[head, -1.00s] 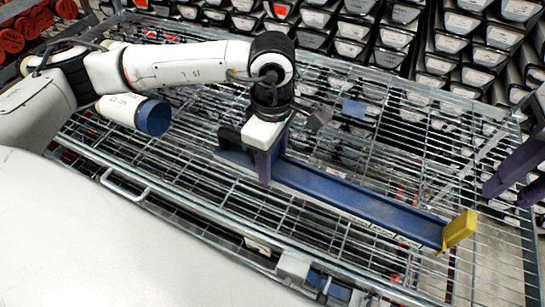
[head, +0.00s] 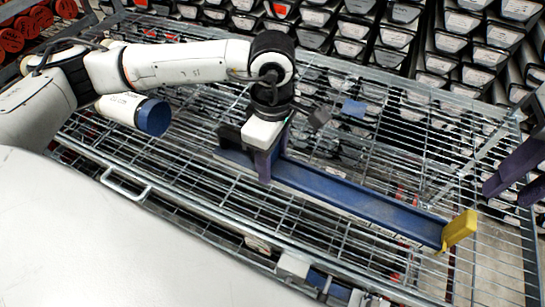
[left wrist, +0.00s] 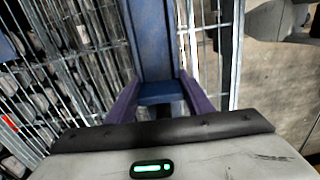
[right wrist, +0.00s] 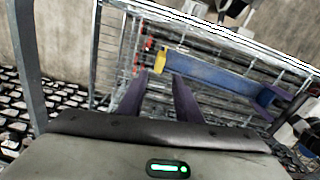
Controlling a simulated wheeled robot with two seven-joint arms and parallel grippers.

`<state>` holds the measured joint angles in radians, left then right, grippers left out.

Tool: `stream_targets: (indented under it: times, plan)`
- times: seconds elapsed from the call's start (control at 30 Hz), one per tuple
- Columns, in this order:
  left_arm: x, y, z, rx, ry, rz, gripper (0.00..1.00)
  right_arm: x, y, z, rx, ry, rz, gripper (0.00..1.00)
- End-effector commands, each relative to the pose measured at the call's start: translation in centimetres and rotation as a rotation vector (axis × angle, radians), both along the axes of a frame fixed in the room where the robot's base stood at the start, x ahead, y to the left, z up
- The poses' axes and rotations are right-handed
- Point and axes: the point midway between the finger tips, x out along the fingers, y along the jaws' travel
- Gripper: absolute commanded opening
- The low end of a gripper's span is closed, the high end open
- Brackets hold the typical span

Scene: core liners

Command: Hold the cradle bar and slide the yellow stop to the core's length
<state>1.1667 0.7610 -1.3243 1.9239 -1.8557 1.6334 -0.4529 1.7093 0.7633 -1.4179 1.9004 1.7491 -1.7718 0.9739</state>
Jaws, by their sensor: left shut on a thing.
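The cradle bar is a long blue channel (head: 350,190) lying slantwise on the wire cart. It also shows in the left wrist view (left wrist: 155,45) and right wrist view (right wrist: 215,80). The yellow stop (head: 459,231) is at its right end, and shows in the right wrist view (right wrist: 160,61). My left gripper (head: 267,172) is shut on the bar near its left end. My right gripper (head: 513,180) is open and empty, above and right of the stop, apart from it. A white core tube with a blue cap (head: 153,117) lies left of the bar, partly behind my left arm.
The wire cart (head: 130,190) has raised metal rails around its edge. A small blue piece (head: 354,108) lies behind the bar. Racks of labelled dark core liners (head: 400,40) fill the back, with red-capped ones (head: 12,40) at far left. The mesh in front of the bar is clear.

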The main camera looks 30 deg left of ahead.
Motion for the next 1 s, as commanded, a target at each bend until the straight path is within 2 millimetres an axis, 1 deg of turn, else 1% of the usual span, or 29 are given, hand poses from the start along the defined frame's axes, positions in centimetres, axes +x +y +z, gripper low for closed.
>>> stream_targets:
  times: [0.07,0.1,0.27,0.37,0.47,0.7,0.8,0.9,1.0]
  plan:
    - [0.0,0.0,0.1,-0.001,-0.001,-0.001,0.04,0.0,0.0,0.0,0.000,0.000,0.000,0.31]
    - [0.0,0.0,0.1,-0.001,-0.001,-0.001,0.04,0.0,0.0,0.0,0.000,0.000,0.000,0.28]
    - [0.0,0.0,0.1,-0.001,-0.001,-0.001,0.04,0.0,-0.1,-0.1,0.001,0.000,0.051,0.01]
    - [0.0,0.0,0.1,-0.001,-0.001,-0.001,0.04,0.0,-0.3,-0.2,0.002,0.001,0.165,0.00]
    - [0.0,0.0,0.1,-0.001,-0.001,-0.001,0.04,0.0,-0.7,-0.4,0.002,0.001,0.346,0.00]
    - [0.0,0.0,0.1,-0.001,-0.002,-0.001,0.04,0.0,-1.9,-0.9,0.004,0.002,0.863,0.00]
    - [0.0,0.0,0.1,-0.001,-0.002,-0.001,0.04,0.0,-2.3,-1.1,0.004,0.001,1.049,0.00]
    - [0.0,0.0,0.1,-0.001,-0.002,-0.001,0.04,0.0,-2.7,-1.2,0.002,0.000,1.198,0.00]
    - [0.1,0.0,0.1,-0.001,-0.002,-0.001,0.04,0.0,-2.9,-1.3,0.001,0.001,1.301,0.00]
